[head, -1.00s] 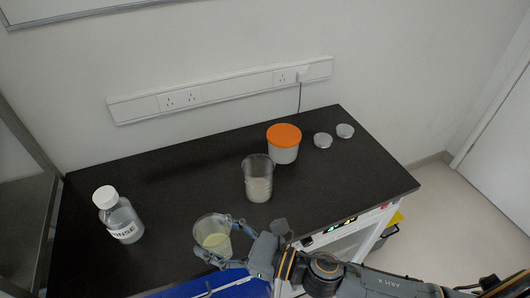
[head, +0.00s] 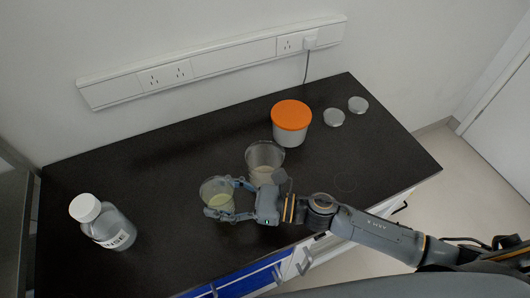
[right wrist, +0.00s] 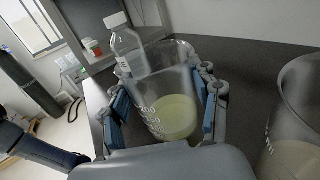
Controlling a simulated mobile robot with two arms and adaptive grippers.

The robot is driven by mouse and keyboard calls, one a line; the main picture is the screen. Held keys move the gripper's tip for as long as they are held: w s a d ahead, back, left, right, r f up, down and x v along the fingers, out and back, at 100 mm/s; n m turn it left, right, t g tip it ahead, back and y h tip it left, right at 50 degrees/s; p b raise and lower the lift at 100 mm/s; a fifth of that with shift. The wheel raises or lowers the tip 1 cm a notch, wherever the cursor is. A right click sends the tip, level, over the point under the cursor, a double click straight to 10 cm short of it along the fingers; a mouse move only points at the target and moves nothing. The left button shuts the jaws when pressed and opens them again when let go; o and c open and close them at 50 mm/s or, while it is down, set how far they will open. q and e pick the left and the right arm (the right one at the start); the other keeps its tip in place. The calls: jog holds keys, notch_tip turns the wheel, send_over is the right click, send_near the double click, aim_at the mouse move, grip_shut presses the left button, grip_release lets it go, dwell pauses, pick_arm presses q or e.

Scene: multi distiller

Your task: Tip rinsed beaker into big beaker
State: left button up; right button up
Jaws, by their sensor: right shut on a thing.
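My right gripper (head: 234,199) is shut on a clear beaker (head: 216,190) with pale yellow liquid in it. In the right wrist view this held beaker (right wrist: 165,95) sits between the blue finger pads, with the liquid low inside. The big beaker (head: 265,154) stands upright on the black table just behind and right of my right gripper, partly hidden by it. It holds some whitish content, and it also shows at the right edge of the right wrist view (right wrist: 297,120). The held beaker is left of the big beaker and apart from it. My left gripper is not in view.
A rinse bottle (head: 104,224) with a white cap stands at the table's left. A white tub (head: 290,124) with an orange lid stands behind the big beaker, near two silver lids (head: 346,110). The table (head: 150,175) is clear in the left middle.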

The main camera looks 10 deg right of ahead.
aim_at(229, 182)
jog(key=shift+w+d+m+b, duration=0.25)
jog(key=shift+w+m+b, duration=0.15)
jog(key=shift+b, duration=0.2)
jog(key=shift+d+r+m+t+y+b, duration=0.15)
jog(key=shift+d+m+t+y+b, duration=0.15)
jog(key=shift+m+y+b, duration=0.15)
jog(key=shift+d+r, duration=0.1)
jog(key=shift+r, duration=0.2)
jog(key=r+p, duration=0.1)
jog(key=r, duration=0.1)
jog(key=r+m+p, duration=0.1)
jog(key=r, duration=0.1)
jog(key=w+d+r+m+y, duration=0.1)
jog(key=shift+r+t+p, duration=0.4)
pick_arm(q)
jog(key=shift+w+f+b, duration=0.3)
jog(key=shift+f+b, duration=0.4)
jog(key=shift+b, duration=0.3)
pick_arm(e)
jog(key=shift+w+d+r+m+t+y, duration=0.2)
jog(key=shift+d+r+m+t, duration=0.25)
jog(key=shift+m+t, duration=0.7)
jog(key=shift+w+d+r+m+t+y, duration=0.1)
jog(key=shift+w+d+r+m+t, duration=0.35)
jog(key=shift+m, duration=1.1)
jog(key=shift+w+d+r+m+t+y, duration=0.2)
jog(key=shift+d+m+t, duration=0.35)
jog(key=shift+m+t, duration=0.7)
